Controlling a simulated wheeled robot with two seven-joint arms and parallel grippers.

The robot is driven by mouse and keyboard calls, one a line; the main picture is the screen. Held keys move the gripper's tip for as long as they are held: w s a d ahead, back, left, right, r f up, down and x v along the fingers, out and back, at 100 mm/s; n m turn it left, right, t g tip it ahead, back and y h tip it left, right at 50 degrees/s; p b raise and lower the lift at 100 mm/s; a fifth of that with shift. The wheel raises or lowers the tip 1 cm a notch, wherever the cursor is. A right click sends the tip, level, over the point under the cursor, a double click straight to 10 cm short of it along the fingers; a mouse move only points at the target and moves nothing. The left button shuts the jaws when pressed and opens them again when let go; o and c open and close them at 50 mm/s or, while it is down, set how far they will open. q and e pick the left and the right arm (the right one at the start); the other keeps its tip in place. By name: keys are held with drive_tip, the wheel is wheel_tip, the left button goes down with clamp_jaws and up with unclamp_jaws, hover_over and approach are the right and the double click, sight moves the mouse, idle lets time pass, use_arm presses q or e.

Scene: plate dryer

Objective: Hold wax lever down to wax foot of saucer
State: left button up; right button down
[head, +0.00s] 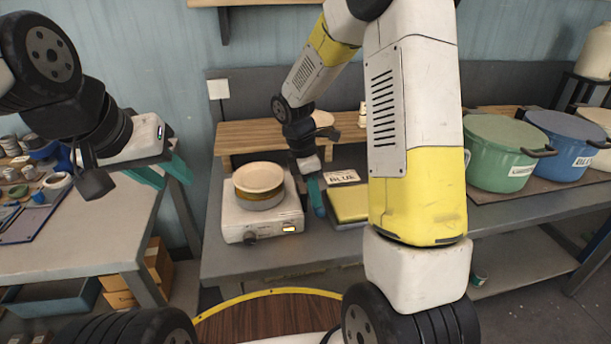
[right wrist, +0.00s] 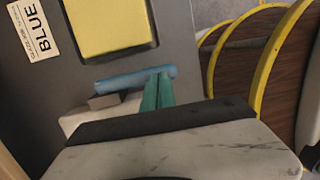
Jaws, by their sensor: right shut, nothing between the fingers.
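The cream saucer (head: 258,177) sits on a round pan on top of the white wax unit (head: 262,219), which has a dark knob and a small lit panel. A blue lever bar (right wrist: 125,79) shows in the right wrist view, beside the yellow pad. My right gripper (right wrist: 160,84) is shut and empty, its teal fingertips overlapping the right end of the bar; contact is hard to tell. In the head view the right gripper (head: 315,197) is low between the wax unit and the yellow pad. My left gripper (head: 162,172) is open and empty, left of the wax unit.
The left table (head: 75,235) holds small pots. A wooden shelf (head: 240,134) runs behind the unit.

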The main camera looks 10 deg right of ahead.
sight(315, 211)
drive_tip(key=shift+s+f+t, duration=0.3)
drive_tip(key=shift+f+t, duration=0.1)
drive_tip(key=shift+t, duration=0.1)
drive_tip(key=shift+s+f, duration=0.25)
drive_tip(key=shift+f, duration=0.75)
drive_tip(key=shift+s+f, duration=0.25)
drive_tip(key=shift+f, duration=0.75)
drive_tip(key=shift+s+f, duration=0.1)
drive_tip(key=shift+f, duration=0.2)
drive_tip(key=shift+s+f, duration=0.1)
drive_tip(key=shift+a+r, duration=0.1)
drive_tip(key=shift+r, duration=0.4)
use_arm(q)
drive_tip(key=shift+s+d, duration=0.2)
drive_tip(key=shift+d, duration=0.4)
use_arm(e)
drive_tip(key=s+a+r, duration=0.2)
drive_tip(key=s+r, duration=0.1)
drive_tip(key=r, duration=0.9)
drive_tip(key=shift+s+a+r, duration=0.2)
drive_tip(key=shift+s+r, duration=0.15)
